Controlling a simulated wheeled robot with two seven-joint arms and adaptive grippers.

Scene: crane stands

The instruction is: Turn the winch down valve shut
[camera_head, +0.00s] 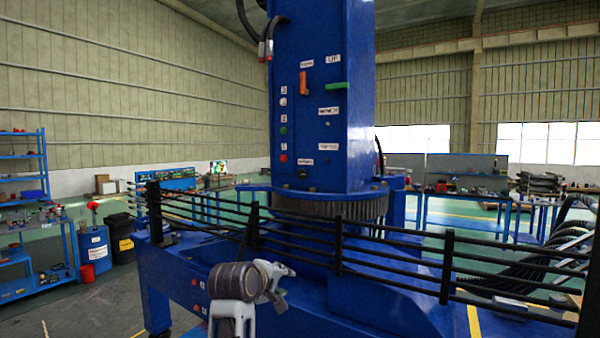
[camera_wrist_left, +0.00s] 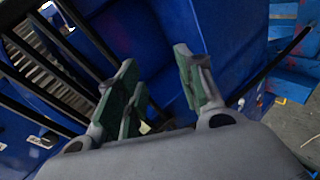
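A blue column (camera_head: 322,125) stands upright ahead of me in the head view. On its face are an orange handle (camera_head: 303,83), standing vertical, and a green handle (camera_head: 337,86), lying horizontal. Small white labels sit near them, too small to read, so I cannot tell which is the winch down valve. My left gripper (camera_head: 281,285) is low in front of the blue base, well below and apart from both handles. In the left wrist view its fingers (camera_wrist_left: 157,75) are spread with nothing between them. My right gripper is not in view.
Black rails (camera_head: 339,240) run across between me and the column. A toothed ring (camera_head: 330,204) circles the column's foot. Black hoses (camera_head: 265,35) hang at its upper left. Air before the column's face is clear.

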